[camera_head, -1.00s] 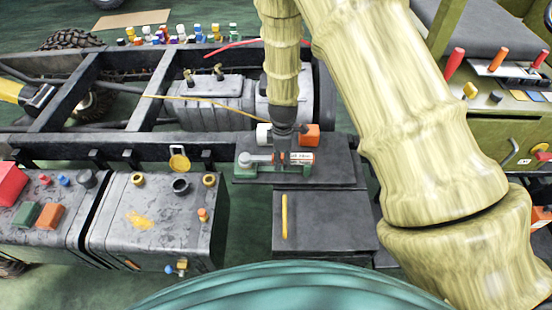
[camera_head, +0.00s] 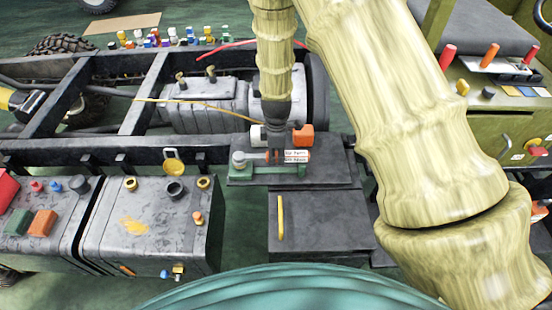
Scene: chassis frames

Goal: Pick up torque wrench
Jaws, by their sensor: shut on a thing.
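The torque wrench (camera_head: 295,156) lies roughly level over a green stand (camera_head: 240,177) on a dark slab at the centre. Its labelled orange-and-white handle end points right, and a round grey part shows at the left. My gripper (camera_head: 277,154) comes down from above and is shut on the wrench near its middle. The gripper hides part of the wrench. I cannot tell whether the wrench touches the stand.
An orange block (camera_head: 304,135) and a white cylinder (camera_head: 257,134) stand close behind the gripper. A dark box with a yellow handle (camera_head: 281,217) is in front. Grey tanks (camera_head: 150,225) stand left, and a green console (camera_head: 505,125) stands right.

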